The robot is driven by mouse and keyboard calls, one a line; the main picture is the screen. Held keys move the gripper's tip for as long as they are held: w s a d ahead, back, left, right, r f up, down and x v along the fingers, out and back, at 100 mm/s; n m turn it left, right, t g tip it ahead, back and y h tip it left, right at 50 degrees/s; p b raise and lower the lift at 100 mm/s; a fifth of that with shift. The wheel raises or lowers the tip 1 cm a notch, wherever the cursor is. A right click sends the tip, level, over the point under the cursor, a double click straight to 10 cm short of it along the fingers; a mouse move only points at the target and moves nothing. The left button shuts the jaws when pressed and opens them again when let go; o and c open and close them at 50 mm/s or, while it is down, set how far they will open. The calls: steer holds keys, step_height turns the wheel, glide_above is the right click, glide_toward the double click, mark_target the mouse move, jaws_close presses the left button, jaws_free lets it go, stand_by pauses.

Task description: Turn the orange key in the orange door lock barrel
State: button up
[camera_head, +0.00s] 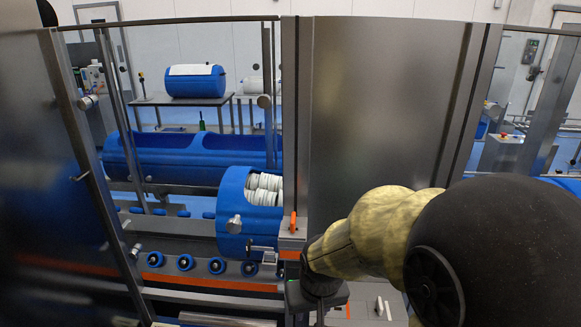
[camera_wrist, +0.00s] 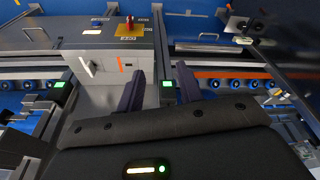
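A small upright orange piece (camera_head: 293,222), which looks like the key, stands on a grey block (camera_head: 291,237) at the edge of the metal panel in the head view. I cannot make out the lock barrel or the key's turn. My gripper (camera_wrist: 162,88) is open and empty, with two dark fingers apart in the wrist view. In the head view its dark body (camera_head: 321,285) is below and right of the orange piece, apart from it. In the wrist view a small orange strip (camera_wrist: 120,64) shows on a grey box, left of the fingers; I cannot tell whether it is the key.
The grey box (camera_wrist: 70,37) has a red knob (camera_wrist: 129,24) on a yellow plate. A blue tub (camera_head: 233,200) with white rolls stands left of the metal panel (camera_head: 385,110). Blue rollers (camera_head: 217,266) line the rail below. A metal post (camera_head: 85,150) stands at the left.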

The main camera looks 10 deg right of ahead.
steer(key=w+a+r+m+p, duration=0.1)
steer(key=w+r+p, duration=0.1)
steer(key=w+r, duration=0.35)
steer(key=w+r+p, duration=0.2)
steer(key=r, duration=0.6)
steer(key=m+t+h+p, duration=0.1)
steer(key=m+p, duration=0.1)
steer(key=p, duration=0.1)
glide_toward(293, 217)
steer(key=a+v, duration=0.1)
steer(key=v, duration=0.6)
steer(key=shift+s+d+f+b, duration=0.15)
steer(key=shift+s+d+b, duration=0.1)
steer(key=shift+b, duration=0.05)
steer(key=p+x, duration=0.1)
steer(key=x, duration=0.4)
steer(key=p+x, duration=0.1)
steer(key=x, duration=0.5)
steer(key=p+x, duration=0.2)
steer(key=x, duration=0.4)
steer(key=shift+w+d, duration=0.3)
steer(key=shift+w, duration=0.1)
steer(key=shift+c, duration=0.3)
jaws_close()
